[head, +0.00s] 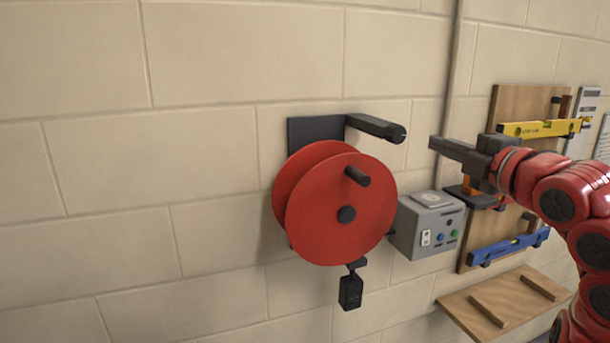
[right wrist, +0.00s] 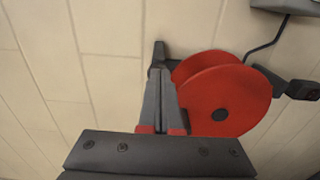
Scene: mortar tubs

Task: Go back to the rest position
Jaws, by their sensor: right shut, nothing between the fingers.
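My right gripper (head: 437,144) comes in from the right in the head view, its dark fingers shut and empty. It is in front of the wall, to the right of a red reel (head: 320,230) and apart from it. In the right wrist view my shut fingers (right wrist: 160,75) show in the middle, with the red reel (right wrist: 245,88) behind and to their right. My left gripper is in neither view.
A dark bracket arm (head: 375,128) sticks out above the reel. A grey control box (head: 427,224) sits right of it. A wooden board holds a yellow level (head: 538,129) and a blue level (head: 500,249). A wooden shelf (head: 515,308) is below. The wall at left is clear.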

